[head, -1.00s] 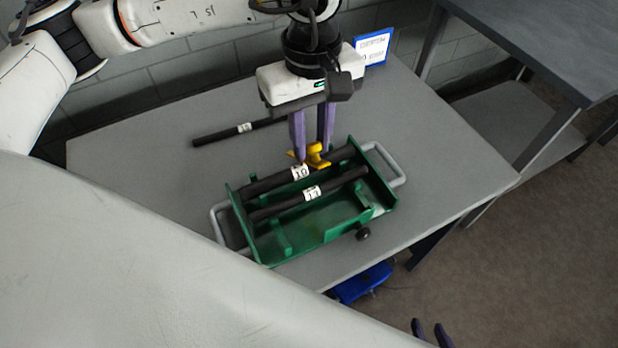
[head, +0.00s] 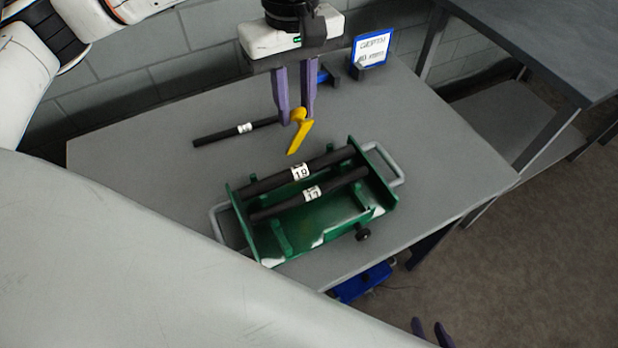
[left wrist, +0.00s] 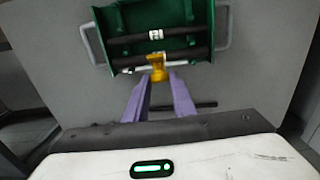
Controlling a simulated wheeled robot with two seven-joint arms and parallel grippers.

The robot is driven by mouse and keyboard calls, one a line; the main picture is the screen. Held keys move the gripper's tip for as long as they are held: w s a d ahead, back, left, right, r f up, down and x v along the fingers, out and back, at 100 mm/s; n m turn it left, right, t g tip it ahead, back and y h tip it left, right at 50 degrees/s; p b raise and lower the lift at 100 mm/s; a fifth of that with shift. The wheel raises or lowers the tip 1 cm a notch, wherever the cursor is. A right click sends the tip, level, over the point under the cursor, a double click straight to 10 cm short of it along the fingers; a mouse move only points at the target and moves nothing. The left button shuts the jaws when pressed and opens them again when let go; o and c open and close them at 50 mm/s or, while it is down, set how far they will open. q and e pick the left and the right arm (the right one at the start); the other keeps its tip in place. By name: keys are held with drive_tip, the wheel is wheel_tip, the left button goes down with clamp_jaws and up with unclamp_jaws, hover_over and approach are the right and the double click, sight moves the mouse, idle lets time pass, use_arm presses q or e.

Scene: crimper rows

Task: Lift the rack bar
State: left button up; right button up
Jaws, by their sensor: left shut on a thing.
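A green rack (head: 345,217) with grey side handles stands on the table. Two dark bars lie across it: the bar labelled 19 (head: 265,185) at the back and the bar labelled 17 (head: 277,209) in front. Both appear level. My left gripper (head: 297,121) is shut on a small yellow piece (head: 297,142) and holds it above and behind the rack, clear of the bars. The yellow piece also shows between the fingertips in the left wrist view (left wrist: 157,68). My right gripper (head: 431,330) shows only its purple fingertips at the bottom edge, apart.
A third dark bar (head: 215,136) with a white label lies on the table (head: 150,165) behind the rack. A white sign with a blue frame (head: 371,48) stands at the back edge. A darker raised table (head: 560,40) is at the right. A blue object (head: 362,282) is below the front edge.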

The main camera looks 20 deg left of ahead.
use_arm(q)
drive_tip(key=shift+w+r, duration=0.15)
drive_tip(key=shift+c, duration=0.2)
drive_tip(key=shift+w+a+b, duration=0.3)
drive_tip(key=shift+w+a, duration=0.4)
drive_tip(key=shift+a, duration=0.25)
drive_tip(key=shift+w+a+b, duration=0.25)
drive_tip(key=shift+w+a, duration=0.4)
drive_tip(key=shift+a, duration=0.3)
drive_tip(key=shift+w+a, duration=0.75)
drive_tip(key=shift+a, duration=0.2)
drive_tip(key=shift+w+a, duration=0.75)
drive_tip(key=shift+a, duration=0.2)
drive_tip(key=shift+c, duration=0.2)
drive_tip(key=o, duration=0.8)
drive_tip(key=shift+o, duration=0.2)
wheel_tip(320, 180, up, 10)
drive_tip(key=shift+s, duration=0.1)
